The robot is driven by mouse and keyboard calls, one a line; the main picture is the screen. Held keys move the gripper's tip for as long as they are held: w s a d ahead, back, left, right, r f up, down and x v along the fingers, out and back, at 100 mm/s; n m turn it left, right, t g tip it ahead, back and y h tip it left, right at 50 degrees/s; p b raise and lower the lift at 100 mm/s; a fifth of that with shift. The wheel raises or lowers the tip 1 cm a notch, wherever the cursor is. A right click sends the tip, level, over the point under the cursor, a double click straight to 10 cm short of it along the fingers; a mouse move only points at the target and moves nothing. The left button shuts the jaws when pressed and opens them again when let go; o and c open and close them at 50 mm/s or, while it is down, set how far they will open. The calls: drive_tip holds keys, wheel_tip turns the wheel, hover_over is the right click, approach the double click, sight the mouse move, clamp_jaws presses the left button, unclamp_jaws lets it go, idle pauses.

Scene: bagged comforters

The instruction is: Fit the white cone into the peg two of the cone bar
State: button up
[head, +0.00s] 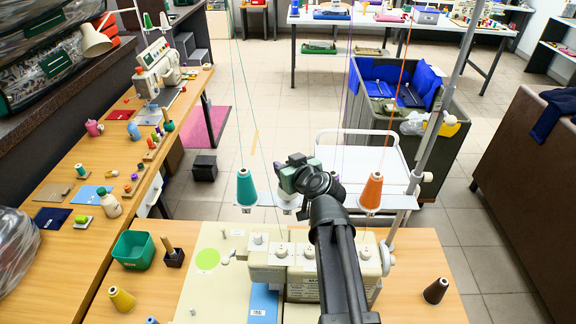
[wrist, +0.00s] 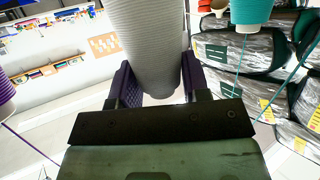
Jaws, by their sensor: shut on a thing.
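The cone bar (head: 402,202) is a pale horizontal rail behind the sewing machine in the head view. A teal cone (head: 246,190) stands at its left and an orange cone (head: 371,191) at its right. My gripper (head: 289,183) is between them, just right of the teal cone. It is shut on the white cone (wrist: 145,40), which fills the space between its purple fingers in the wrist view. In the head view only a little of the white cone (head: 287,203) shows below the gripper, at bar height. Whether it sits on a peg is hidden. A purple cone (wrist: 5,100) is at the wrist view's left edge.
Threads hang from above to the cones. A sewing machine (head: 270,262) stands on the table in front of the bar. A metal pole (head: 430,130) rises at the bar's right. A yellow cone (head: 122,298) and a black cone (head: 436,290) stand on the table.

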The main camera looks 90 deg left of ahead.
drive_tip(key=shift+f+b, duration=1.45)
drive_tip(key=shift+f, duration=0.05)
idle(0.4)
drive_tip(key=o, duration=1.8)
drive_tip(key=shift+o, duration=0.2)
drive_tip(key=shift+r, duration=0.1)
drive_tip(key=w+d+r+p, duration=0.1)
drive_tip(key=d+p, duration=0.1)
drive_tip(key=w+d+r+p, duration=0.1)
drive_tip(key=d+r, duration=0.1)
drive_tip(key=shift+w+r+p, duration=0.15)
drive_tip(key=shift+r+p, duration=0.15)
drive_tip(key=shift+p, duration=0.1)
drive_tip(key=p+v, duration=0.3)
drive_tip(key=v, duration=0.7)
drive_tip(key=shift+w+d+p, duration=0.2)
drive_tip(key=shift+d+p, duration=0.1)
drive_tip(key=shift+d, duration=0.05)
